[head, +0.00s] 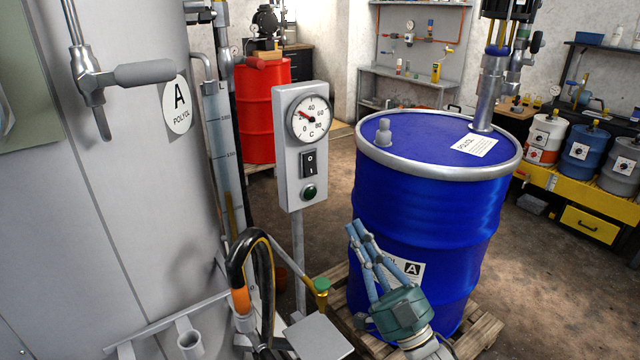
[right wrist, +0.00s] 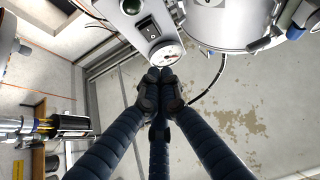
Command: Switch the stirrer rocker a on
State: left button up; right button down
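The stirrer rocker (head: 309,163) is a black switch with white marks on a grey control box (head: 286,150), between a round dial (head: 311,118) and a dark green lamp (head: 310,192). I cannot tell which half is pressed in. My right gripper (head: 357,228) is below and to the right of the box, in front of the blue drum, with its fingers pointing up and apart from the switch. In the right wrist view the fingers meet at their tips (right wrist: 160,73) with nothing between them. The rocker (right wrist: 148,29) shows beyond them, upside down. My left gripper is not in view.
The blue drum (head: 430,200) stands on a wooden pallet (head: 482,335) right of the box. A large grey tank (head: 110,190) marked A POLYOL is at left. A black hose (head: 258,262) with an orange band curves up below the box. Free space lies between box and drum.

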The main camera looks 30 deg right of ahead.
jog(key=p, duration=0.3)
send_near(309, 163)
notch_tip(309, 163, up, 4)
jog(key=w, duration=0.2)
jog(key=w+f, duration=0.1)
jog(key=w, duration=0.1)
jog(key=shift+a+p, duration=0.25)
jog(key=shift+p, duration=0.15)
